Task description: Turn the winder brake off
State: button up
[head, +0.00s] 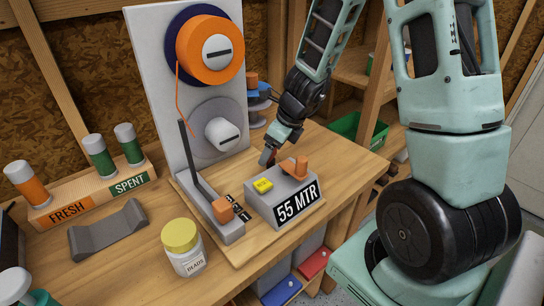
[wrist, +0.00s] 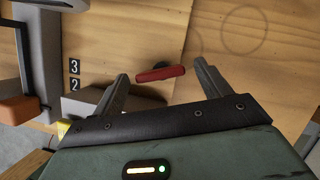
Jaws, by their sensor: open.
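The winder is a white upright panel (head: 160,75) with an orange spool (head: 215,50) above and a grey hub (head: 222,133) below. My gripper (head: 269,150) points down just behind this box. No label shows which part is the brake.
A dark arm with an orange block (head: 223,209) stands left of the box, beside small number tags (wrist: 74,75). A jar of beads (head: 183,248) stands at the front. A green bin (head: 357,132) sits behind.

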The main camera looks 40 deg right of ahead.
jog(key=shift+w+f, duration=0.2)
jog(key=shift+f, duration=0.2)
jog(key=c, duration=1)
